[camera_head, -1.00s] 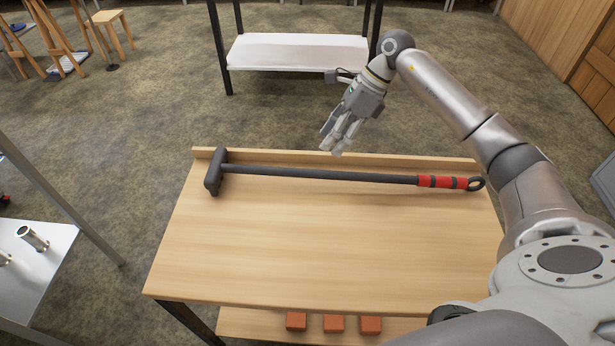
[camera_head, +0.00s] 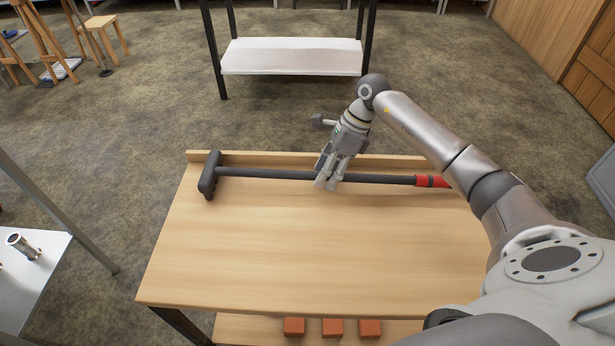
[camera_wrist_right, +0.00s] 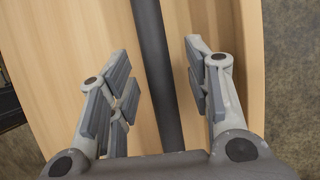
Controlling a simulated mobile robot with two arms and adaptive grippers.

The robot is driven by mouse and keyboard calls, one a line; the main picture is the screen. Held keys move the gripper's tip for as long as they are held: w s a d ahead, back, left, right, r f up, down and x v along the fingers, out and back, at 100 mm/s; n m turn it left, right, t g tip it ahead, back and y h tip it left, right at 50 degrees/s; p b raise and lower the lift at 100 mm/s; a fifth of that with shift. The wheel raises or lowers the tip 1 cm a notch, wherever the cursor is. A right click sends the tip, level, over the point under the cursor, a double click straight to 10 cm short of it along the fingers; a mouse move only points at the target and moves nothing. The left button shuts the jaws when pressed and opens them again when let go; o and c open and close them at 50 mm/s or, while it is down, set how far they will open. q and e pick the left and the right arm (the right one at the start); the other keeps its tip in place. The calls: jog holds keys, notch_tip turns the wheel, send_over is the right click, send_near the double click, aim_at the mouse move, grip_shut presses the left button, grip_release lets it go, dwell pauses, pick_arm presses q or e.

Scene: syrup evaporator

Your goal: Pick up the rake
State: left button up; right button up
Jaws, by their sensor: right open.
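The rake (camera_head: 270,174) lies along the back of the wooden table, with a dark head (camera_head: 209,176) at the left and a dark shaft. Its red grip (camera_head: 428,181) at the right is partly hidden by my right arm. My right gripper (camera_head: 328,184) is over the middle of the shaft, pointing down. In the right wrist view the shaft (camera_wrist_right: 156,70) runs between the two open fingers (camera_wrist_right: 160,95), with a gap on each side. The fingers are not closed on it. My left gripper is not in view.
The wooden table (camera_head: 290,250) is clear in front of the rake and has a raised back edge. Several orange-brown blocks (camera_head: 332,327) sit on its lower shelf. A white-topped rack (camera_head: 290,57) stands behind. A metal table (camera_head: 30,280) with a shiny cylinder is at left.

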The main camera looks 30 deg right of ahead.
jog(key=shift+f, duration=0.1)
grip_shut()
jog(key=shift+w, duration=0.1)
dwell(0.4)
